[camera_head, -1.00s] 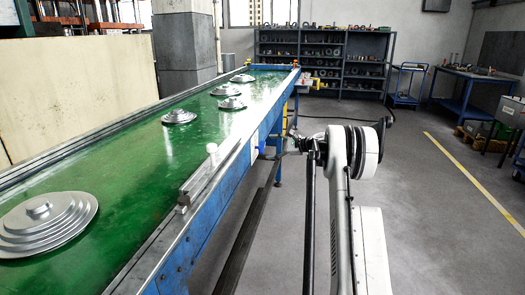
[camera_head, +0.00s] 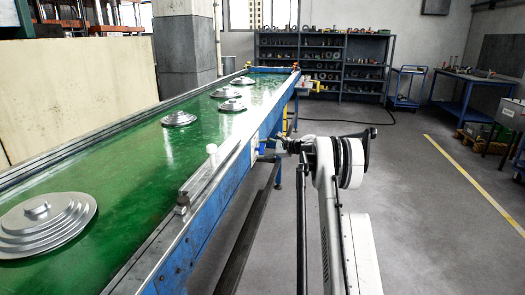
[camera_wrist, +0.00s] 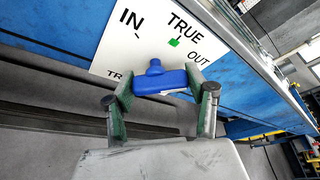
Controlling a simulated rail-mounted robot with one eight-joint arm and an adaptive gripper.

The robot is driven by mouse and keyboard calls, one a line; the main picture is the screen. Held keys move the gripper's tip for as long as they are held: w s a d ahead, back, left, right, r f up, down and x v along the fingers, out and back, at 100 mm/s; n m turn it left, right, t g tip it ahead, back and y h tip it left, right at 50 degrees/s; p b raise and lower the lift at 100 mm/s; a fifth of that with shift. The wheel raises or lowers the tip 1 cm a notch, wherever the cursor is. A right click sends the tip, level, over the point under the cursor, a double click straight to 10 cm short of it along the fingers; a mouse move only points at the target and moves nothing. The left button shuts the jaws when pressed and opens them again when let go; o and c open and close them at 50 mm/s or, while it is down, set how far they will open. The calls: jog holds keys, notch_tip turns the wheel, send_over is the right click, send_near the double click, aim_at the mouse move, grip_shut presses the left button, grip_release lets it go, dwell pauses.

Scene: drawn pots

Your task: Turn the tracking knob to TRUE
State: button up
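The tracking knob (camera_wrist: 160,80) is a blue T-shaped handle on a white plate (camera_wrist: 125,45). The plate reads IN, TRUE and OUT, with a partly hidden "TR" at lower left. The knob's short stub points up in the picture, between IN and TRUE, not at the green square. My gripper (camera_wrist: 160,85) has its fingers apart, one at each end of the knob's bar; whether they press on it is unclear. In the head view, my gripper (camera_head: 276,147) is at the side of the blue conveyor frame.
The green conveyor (camera_head: 120,170) carries several stepped metal discs (camera_head: 50,222). Its blue side rail (camera_head: 200,235) runs along my arm's left. The floor (camera_head: 430,220) to the right is clear. Shelves (camera_head: 322,70) and a blue bench (camera_head: 470,88) stand farther back.

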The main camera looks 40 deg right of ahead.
jog(key=c, duration=0.3)
jog(key=n+t+b, duration=0.1)
jog(key=n, duration=0.2)
jog(key=shift+n+t+h, duration=0.3)
jog(key=shift+t+h, duration=0.1)
jog(key=shift+s+n+t+b, duration=0.1)
jog(key=shift+n+t+b, duration=0.6)
jog(key=shift+n, duration=1)
jog(key=o, duration=1.2)
jog(key=shift+r, duration=0.1)
jog(key=shift+c, duration=0.2)
